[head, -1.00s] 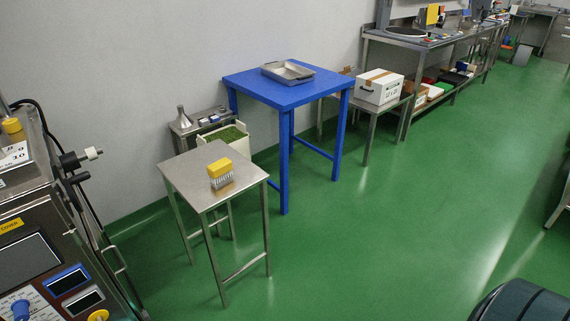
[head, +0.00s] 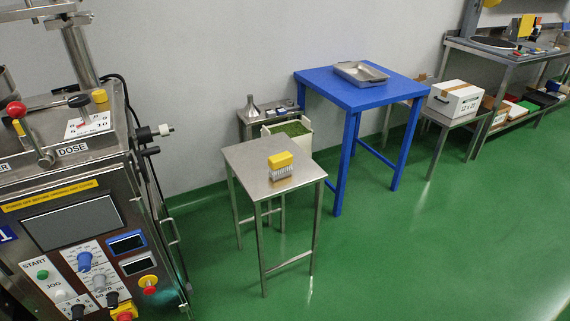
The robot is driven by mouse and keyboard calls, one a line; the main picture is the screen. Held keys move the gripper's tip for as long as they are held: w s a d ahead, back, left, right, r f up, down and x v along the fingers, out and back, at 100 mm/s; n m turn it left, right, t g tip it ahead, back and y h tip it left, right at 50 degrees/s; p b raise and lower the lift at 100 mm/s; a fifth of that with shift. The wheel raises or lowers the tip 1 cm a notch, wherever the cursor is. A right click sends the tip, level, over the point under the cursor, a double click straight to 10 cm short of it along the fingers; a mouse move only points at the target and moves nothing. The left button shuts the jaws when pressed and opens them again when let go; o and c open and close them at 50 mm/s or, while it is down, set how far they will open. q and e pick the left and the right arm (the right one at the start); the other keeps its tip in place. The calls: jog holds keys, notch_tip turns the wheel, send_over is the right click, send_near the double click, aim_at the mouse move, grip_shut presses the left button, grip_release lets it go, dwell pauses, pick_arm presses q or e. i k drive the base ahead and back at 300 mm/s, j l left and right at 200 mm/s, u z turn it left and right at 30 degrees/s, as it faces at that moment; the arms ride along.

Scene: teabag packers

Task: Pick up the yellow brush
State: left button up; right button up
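The yellow brush (head: 281,160) stands on the small steel table (head: 246,158) near the middle of the head view. It has a yellow top and pale bristles below, which touch the tabletop. Neither of my grippers shows in this view, so the brush stands free on the table.
A steel machine (head: 88,220) with knobs and a dose panel fills the left side. A blue table (head: 345,93) with a metal tray (head: 361,75) stands behind to the right. A white box (head: 455,99) sits farther right. Green floor (head: 400,255) is clear in front.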

aim_at(278, 163)
jog(key=u, duration=1.65)
jog(key=z, duration=1.65)
jog(key=i+l+u, duration=0.1)
jog(key=i+l, duration=0.3)
jog(key=i, duration=0.15)
jog(key=i+l+u, duration=0.1)
jog(key=i+l, duration=0.3)
jog(key=i, duration=0.15)
